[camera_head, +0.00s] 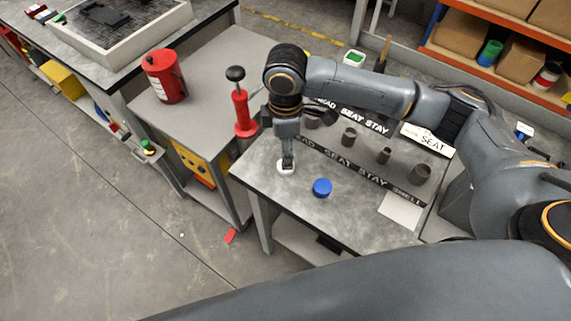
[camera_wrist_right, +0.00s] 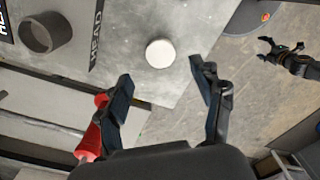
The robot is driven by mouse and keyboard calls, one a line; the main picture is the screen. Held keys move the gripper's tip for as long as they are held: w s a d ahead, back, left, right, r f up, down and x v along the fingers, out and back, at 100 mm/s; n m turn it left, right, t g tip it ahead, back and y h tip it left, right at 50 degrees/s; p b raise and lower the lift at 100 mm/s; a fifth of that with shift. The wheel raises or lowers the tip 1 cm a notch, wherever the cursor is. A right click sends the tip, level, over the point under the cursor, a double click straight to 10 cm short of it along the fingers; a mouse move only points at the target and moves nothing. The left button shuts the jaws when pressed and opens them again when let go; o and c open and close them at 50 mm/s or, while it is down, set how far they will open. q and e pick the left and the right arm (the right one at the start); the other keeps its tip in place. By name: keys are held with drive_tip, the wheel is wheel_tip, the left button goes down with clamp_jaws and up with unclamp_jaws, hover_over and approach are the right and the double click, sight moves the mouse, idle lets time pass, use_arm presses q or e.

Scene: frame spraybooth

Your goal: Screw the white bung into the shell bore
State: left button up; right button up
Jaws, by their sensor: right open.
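The white bung (camera_head: 286,168) sits on the grey table near its left edge. It shows as a pale round disc in the right wrist view (camera_wrist_right: 160,53). My right gripper (camera_head: 287,158) points down just over the bung in the head view. In the wrist view its fingers (camera_wrist_right: 160,72) are apart, with nothing between the tips. A grey hollow cylinder (camera_head: 420,174) stands near the strip end reading "SHELL"; its bore's inside is not clear. My left gripper (camera_wrist_right: 283,52) shows in the wrist view over the floor, its fingers apart and empty.
A blue cap (camera_head: 322,187) lies right of the bung. Several other grey cylinders (camera_head: 349,137) stand behind the front label strip (camera_head: 360,177). A red pump with a black knob (camera_head: 241,110) and a red canister (camera_head: 165,76) stand left. The table front is mostly clear.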

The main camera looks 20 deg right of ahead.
drive_tip(key=shift+f, duration=1)
wheel_tip(320, 180, down, 4)
drive_tip(key=shift+r+p, duration=0.15)
drive_tip(key=shift+p, duration=0.65)
drive_tip(key=shift+f, duration=0.4)
use_arm(q)
drive_tip(key=shift+w+r, duration=0.5)
drive_tip(key=shift+r, duration=0.4)
use_arm(e)
drive_tip(key=shift+c, duration=0.2)
use_arm(q)
drive_tip(key=shift+s, duration=0.1)
use_arm(e)
drive_tip(key=c, duration=1.2)
